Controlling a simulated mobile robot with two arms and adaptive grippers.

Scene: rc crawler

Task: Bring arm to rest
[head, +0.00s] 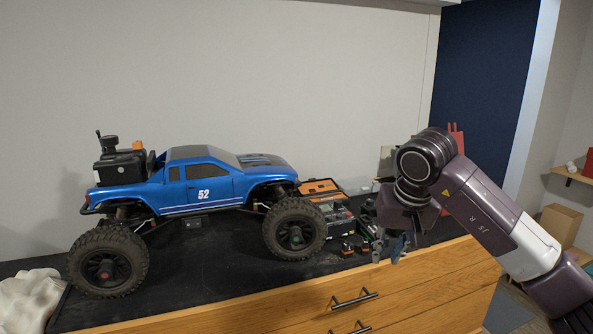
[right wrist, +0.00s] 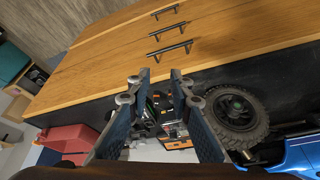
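My right gripper (head: 392,245) hangs over the front right part of the counter, to the right of the truck's front wheel, with its fingers pointing down. In the right wrist view its two fingers (right wrist: 160,75) stand apart with a gap between them, and I see nothing held in the gap. The blue crawler truck (head: 205,185) with the number 52 stands on the black mat, left of the gripper and apart from it. Its front wheel (right wrist: 235,108) shows right of the fingers in the right wrist view. My left gripper is not in view.
A toolbox with an orange-trimmed lid (head: 320,187) and small parts lie behind and beside the front wheel. The wooden drawer front (head: 400,290) with dark handles runs along the counter's front. A white cloth (head: 30,298) lies at the left. A red container (right wrist: 72,138) shows beyond the gripper.

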